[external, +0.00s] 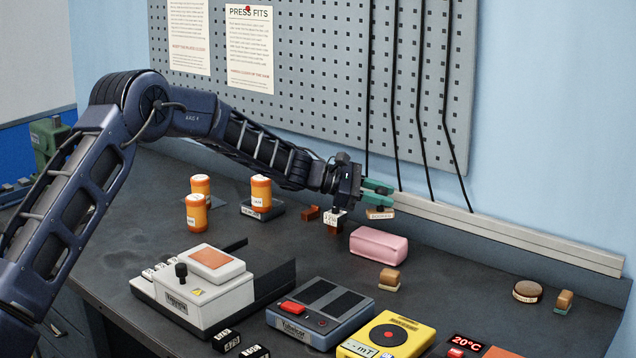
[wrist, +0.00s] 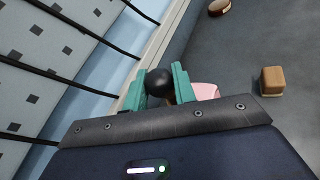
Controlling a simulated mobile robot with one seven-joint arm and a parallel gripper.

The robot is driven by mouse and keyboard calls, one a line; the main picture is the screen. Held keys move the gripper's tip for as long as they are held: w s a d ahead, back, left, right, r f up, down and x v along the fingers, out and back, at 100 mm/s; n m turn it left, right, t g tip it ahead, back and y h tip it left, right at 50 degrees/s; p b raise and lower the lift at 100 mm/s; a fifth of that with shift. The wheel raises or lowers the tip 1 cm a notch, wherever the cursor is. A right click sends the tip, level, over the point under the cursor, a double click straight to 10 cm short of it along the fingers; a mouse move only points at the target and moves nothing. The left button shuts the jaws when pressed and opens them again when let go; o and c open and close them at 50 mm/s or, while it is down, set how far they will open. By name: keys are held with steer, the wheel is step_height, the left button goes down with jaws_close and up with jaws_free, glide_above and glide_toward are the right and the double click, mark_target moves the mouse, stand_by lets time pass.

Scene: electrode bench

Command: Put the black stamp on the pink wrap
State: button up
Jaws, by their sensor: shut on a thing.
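My gripper (external: 378,188) has teal fingers, and they are closed around the black stamp. In the wrist view the stamp's round black knob (wrist: 160,82) sits between the two fingers. In the external view the stamp's pale, labelled base (external: 380,213) hangs just below the fingers, and the knob is hidden. The pink wrap (external: 378,244) is a rounded pink block on the dark bench, below the gripper in the picture and apart from the stamp. Part of the wrap also shows behind the right finger in the wrist view (wrist: 206,91).
A tan-topped block (external: 390,278) lies in front of the wrap. A round brown piece (external: 527,291) and another block (external: 564,300) stand to the right. Orange bottles (external: 200,187) and a white device (external: 205,285) are left. A grey rail (external: 510,236) runs along the wall.

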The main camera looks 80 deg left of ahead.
mark_target(376, 210)
steer(key=shift+f, duration=2.2)
steer(key=shift+f, duration=0.15)
steer(key=o, duration=0.9)
steer(key=shift+o, duration=0.2)
steer(key=shift+s+r, duration=0.15)
steer(key=shift+r, duration=0.05)
steer(key=v, duration=1.1)
steer(key=shift+s, duration=0.4)
steer(key=shift+r, duration=0.15)
